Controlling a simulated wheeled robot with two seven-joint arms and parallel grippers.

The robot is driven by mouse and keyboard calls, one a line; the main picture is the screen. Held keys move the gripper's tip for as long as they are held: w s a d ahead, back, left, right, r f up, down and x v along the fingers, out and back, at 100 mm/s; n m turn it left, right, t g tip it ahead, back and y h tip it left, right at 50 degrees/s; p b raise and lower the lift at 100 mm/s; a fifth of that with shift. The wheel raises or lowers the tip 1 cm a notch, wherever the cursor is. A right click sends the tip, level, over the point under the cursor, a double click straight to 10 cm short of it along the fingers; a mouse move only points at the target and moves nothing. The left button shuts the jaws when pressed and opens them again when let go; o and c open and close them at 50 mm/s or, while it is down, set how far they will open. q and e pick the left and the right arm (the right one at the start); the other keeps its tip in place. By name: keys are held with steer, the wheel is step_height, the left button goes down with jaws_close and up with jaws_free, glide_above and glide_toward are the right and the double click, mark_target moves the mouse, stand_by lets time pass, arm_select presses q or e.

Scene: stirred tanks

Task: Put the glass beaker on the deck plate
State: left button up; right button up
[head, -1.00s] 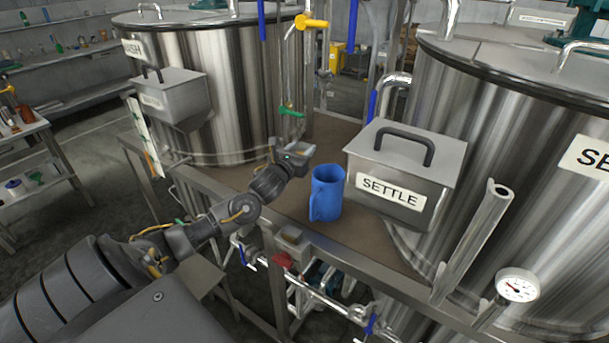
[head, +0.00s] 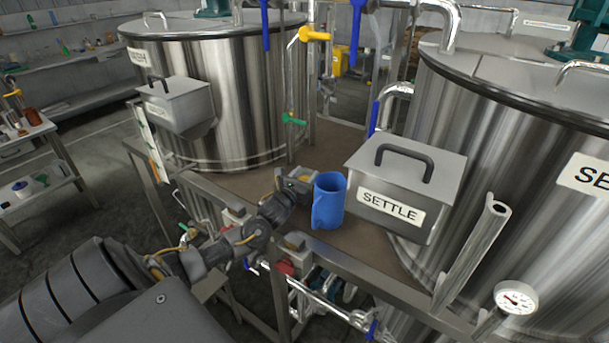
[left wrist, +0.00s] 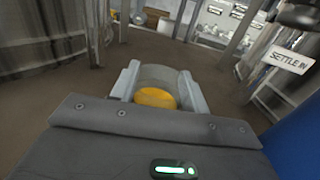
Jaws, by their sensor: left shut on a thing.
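My left gripper (head: 301,181) is low over the brown deck plate (head: 240,181), just left of the blue jug. It is shut on the glass beaker, which shows between the two fingers in the left wrist view (left wrist: 155,96) as clear glass with yellow-orange contents. In the head view the gripper mostly hides the beaker, with only a bit of yellow showing. The deck plate also fills the ground beyond the fingers in the left wrist view (left wrist: 165,55). I cannot tell whether the beaker's base touches the plate. My right gripper is not in view.
The blue jug (head: 328,203) stands close on the right of the gripper. Right of it is the steel SETTLE box (head: 408,180) with a black handle. Large steel tanks (head: 235,95) stand left and right. Bare plate lies behind the gripper; pipes and valves run below the front edge.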

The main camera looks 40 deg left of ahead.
arm_select(q)
steer(key=o, duration=1.1)
steer(key=shift+f, duration=0.1)
steer(key=shift+r, duration=0.2)
steer(key=b+v, duration=0.3)
steer(key=v, duration=0.8)
steer(key=shift+s+f, duration=0.15)
steer(key=shift+s, duration=0.35)
